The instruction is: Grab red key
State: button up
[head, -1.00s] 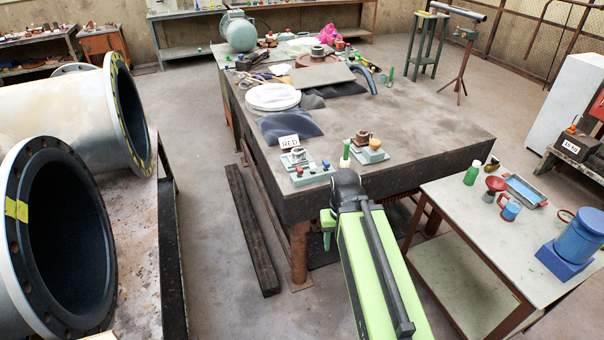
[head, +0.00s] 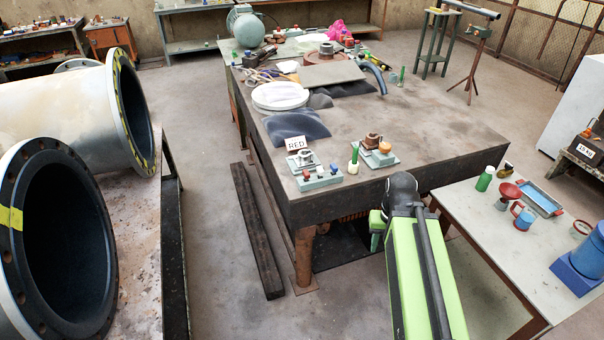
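No object is clearly recognisable as a red key. A white card reading RED (head: 296,143) stands near the left front edge of the big dark table (head: 440,130). Just in front of it is a grey-green block (head: 320,181) with small red and blue pieces on top; a small red piece (head: 306,174) is too small to identify. My green arm with its black joint reaches up from the bottom, right of this block and in front of the table's front edge.
A green bottle (head: 354,160) and a plate with a brown fitting (head: 373,142) stand right of the block. A side table (head: 480,225) at right holds a green-and-white bottle (head: 485,179) and red and blue items. Large flanged pipes (head: 60,240) fill the left. The big table's right half is bare.

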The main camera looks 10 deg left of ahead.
aim_at(306, 172)
jog(key=u, duration=0.1)
jog(key=i, duration=1.2)
jog(key=u, duration=1.2)
jog(key=k, duration=0.1)
jog(key=u, duration=2.05)
jog(key=k, duration=0.65)
jog(key=z, duration=0.3)
jog(key=i, duration=0.6)
jog(key=u, duration=0.05)
